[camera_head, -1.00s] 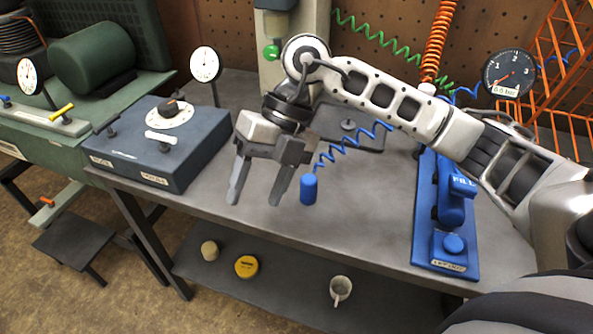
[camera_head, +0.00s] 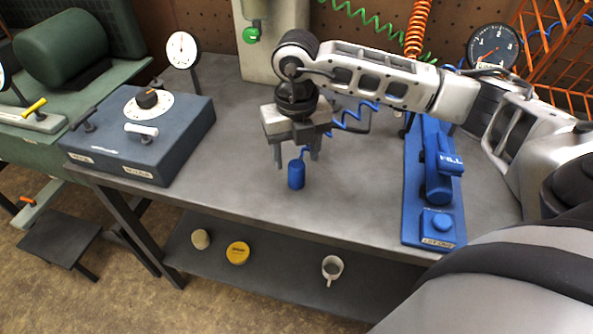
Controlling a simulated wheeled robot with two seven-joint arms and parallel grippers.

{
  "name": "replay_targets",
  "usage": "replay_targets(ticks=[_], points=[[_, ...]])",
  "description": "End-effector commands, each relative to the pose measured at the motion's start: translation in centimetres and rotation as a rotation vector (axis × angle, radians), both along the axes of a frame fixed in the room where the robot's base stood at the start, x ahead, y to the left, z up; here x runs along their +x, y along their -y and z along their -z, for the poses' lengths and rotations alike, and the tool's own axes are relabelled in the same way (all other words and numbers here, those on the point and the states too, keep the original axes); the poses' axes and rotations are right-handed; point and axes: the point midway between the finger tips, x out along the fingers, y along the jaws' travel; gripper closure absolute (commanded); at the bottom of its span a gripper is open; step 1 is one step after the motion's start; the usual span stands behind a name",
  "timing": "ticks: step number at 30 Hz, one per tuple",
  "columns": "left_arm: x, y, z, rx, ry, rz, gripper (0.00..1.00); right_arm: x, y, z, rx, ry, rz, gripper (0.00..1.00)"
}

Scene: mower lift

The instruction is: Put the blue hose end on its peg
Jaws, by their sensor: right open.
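The blue hose end (camera_head: 296,174) is a small blue cylinder at the middle of the grey workbench, with a coiled blue hose (camera_head: 352,117) running up and right from it behind my right gripper. My right gripper (camera_head: 297,163) points down with its fingers apart, one on each side of the hose end's top in the picture. Most of the hose end shows below the fingertips; I cannot tell whether the fingers touch it. I cannot make out the peg; a dark plate behind the gripper is mostly covered. My left gripper is not in view.
A blue-grey box with a dial (camera_head: 140,135) stands at the bench's left end. A blue fill unit (camera_head: 436,185) stands right of the hose end. A round gauge (camera_head: 494,47) is at back right. The bench front between them is clear. A yellow tin (camera_head: 238,253) and mug (camera_head: 332,268) sit below.

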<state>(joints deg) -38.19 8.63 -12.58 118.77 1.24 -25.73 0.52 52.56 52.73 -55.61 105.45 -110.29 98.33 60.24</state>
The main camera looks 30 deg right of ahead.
Motion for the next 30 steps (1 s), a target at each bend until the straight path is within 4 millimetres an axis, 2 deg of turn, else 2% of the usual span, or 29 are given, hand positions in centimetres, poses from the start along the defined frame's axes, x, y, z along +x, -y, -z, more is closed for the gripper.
replay_targets(ticks=[6, 10, 19, 20, 25, 27, 30], points=[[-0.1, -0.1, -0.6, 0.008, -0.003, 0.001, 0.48, -0.5, -0.2, 2.8, -0.001, -0.008, 0.000, 0.44], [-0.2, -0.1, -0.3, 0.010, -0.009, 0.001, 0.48, -0.5, -0.3, 4.5, 0.000, -0.004, 0.001, 0.44], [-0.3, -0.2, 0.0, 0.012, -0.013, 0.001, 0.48, -0.4, -0.3, 5.2, 0.000, -0.001, -0.001, 0.44], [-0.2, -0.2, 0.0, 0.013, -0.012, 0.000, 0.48, -0.4, -0.3, 5.2, 0.000, -0.001, -0.001, 0.47], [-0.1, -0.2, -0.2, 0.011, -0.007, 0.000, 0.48, -0.4, -0.3, 5.2, 0.000, -0.001, -0.001, 0.94], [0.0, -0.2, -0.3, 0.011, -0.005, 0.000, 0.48, -0.4, -0.3, 5.1, 0.001, 0.000, -0.001, 1.00], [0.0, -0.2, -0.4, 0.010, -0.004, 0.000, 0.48, -0.4, -0.3, 5.1, 0.001, 0.000, -0.001, 1.00]])
